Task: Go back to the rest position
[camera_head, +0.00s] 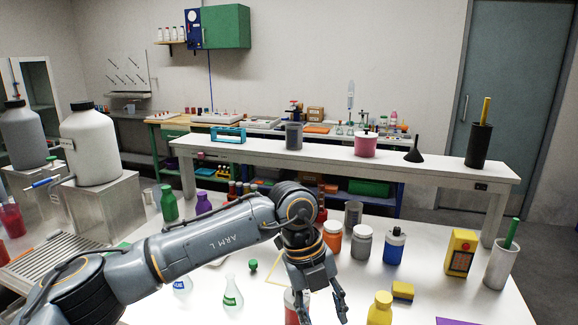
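My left arm comes in from the left across the white table. My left gripper (321,306) hangs at the lower middle, pointing down with its fingers spread apart. Nothing shows between the fingers. A whitish jar with a red part (291,303) stands right behind or beside its left finger; I cannot tell whether they touch. My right gripper is not in view.
Near my gripper are an orange jar (332,237), a grey jar (361,242), a blue bottle (394,246), a yellow bottle (380,308), a yellow meter (460,252) and a flask (232,292). A raised white shelf (430,168) runs behind. Large white bottle (92,150) stands left.

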